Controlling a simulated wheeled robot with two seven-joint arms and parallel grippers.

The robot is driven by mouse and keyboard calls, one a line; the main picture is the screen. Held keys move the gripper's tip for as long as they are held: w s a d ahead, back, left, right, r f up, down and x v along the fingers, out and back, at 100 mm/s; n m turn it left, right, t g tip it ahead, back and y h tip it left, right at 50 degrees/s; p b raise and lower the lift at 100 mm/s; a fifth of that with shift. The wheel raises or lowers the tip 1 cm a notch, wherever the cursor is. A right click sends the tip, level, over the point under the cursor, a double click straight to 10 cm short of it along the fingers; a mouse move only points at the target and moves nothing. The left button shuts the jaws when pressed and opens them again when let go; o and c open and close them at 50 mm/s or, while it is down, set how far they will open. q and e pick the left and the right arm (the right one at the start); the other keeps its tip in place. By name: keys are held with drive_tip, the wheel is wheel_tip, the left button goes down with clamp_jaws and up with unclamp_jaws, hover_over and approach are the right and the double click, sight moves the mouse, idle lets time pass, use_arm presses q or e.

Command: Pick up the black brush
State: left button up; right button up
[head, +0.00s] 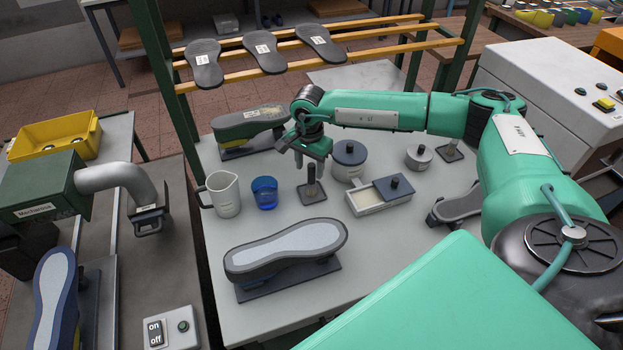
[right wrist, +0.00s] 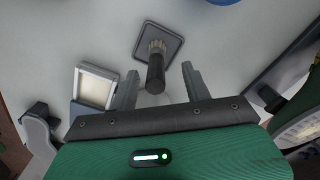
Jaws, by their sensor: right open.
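The black brush (head: 311,180) stands upright on a small dark square plate (head: 312,197) in the middle of the table. In the right wrist view the black brush (right wrist: 156,72) shows its dark handle toward me and pale bristles at the plate. My right gripper (head: 308,160) is open and pointing down above the brush. In the right wrist view its two fingers lie either side of the handle's near end, with visible gaps. I cannot tell how far the fingertips are above or around the handle. My left gripper is not in view.
A white jug (head: 223,195) and a blue cup (head: 265,192) stand left of the brush. A lidded grey pot (head: 349,160) and a cream box (head: 366,204) are at its right. A shoe on a last (head: 285,248) lies in front. A rack (head: 270,75) stands behind.

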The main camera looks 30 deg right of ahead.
sight(311, 176)
drive_tip(key=f, duration=0.1)
drive_tip(key=f+p, duration=0.1)
drive_tip(key=f, duration=0.1)
drive_tip(key=shift+s+d+f+p, duration=0.15)
drive_tip(key=shift+s+f+p, duration=0.1)
drive_tip(key=shift+p, duration=0.1)
drive_tip(key=shift+f, duration=0.45)
clamp_jaws()
drive_tip(key=shift+r, duration=0.15)
